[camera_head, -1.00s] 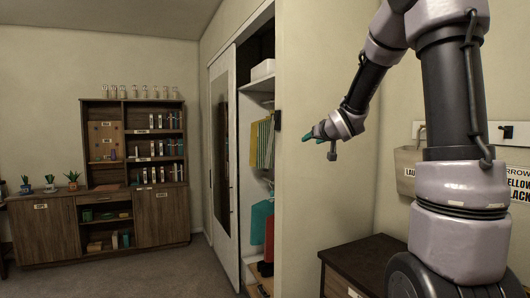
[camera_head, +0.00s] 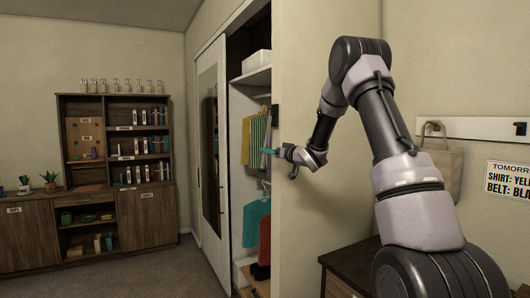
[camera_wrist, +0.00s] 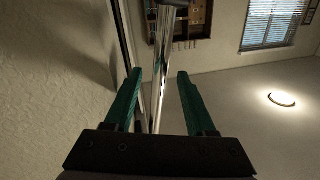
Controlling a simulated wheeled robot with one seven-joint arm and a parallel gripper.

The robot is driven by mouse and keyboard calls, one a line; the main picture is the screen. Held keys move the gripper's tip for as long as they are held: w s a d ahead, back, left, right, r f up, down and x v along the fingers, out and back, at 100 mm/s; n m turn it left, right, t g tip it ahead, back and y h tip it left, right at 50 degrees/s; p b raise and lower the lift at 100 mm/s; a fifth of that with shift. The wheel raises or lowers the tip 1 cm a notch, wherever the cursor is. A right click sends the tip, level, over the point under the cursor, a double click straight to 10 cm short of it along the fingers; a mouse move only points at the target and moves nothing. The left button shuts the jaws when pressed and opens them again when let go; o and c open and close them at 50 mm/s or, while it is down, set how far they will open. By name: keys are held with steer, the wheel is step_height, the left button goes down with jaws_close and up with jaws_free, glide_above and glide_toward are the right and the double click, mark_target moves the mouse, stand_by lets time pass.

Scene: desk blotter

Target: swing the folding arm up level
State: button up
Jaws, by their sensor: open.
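A shiny metal rod (camera_wrist: 161,60), which looks like the folding arm, shows in the wrist view. It runs lengthwise between my two teal fingers, with a dark grey end at the top of the picture. Its lower end is hidden behind my gripper's palm. My gripper (camera_wrist: 160,78) is open, with a gap on each side of the rod; contact cannot be told. In the head view my gripper (camera_head: 268,152) is at the wall's edge beside the open closet. I cannot make out the rod clearly there.
The closet holds hanging yellow clothes (camera_head: 256,138) and a red garment (camera_head: 264,242). A mirrored door (camera_head: 209,150) stands left of it. A dark wooden cabinet (camera_head: 345,262) is below my arm. A bag (camera_head: 440,165) hangs from the wall rail (camera_head: 480,127).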

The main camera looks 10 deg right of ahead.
steer(key=shift+x, duration=1.6)
jaws_close()
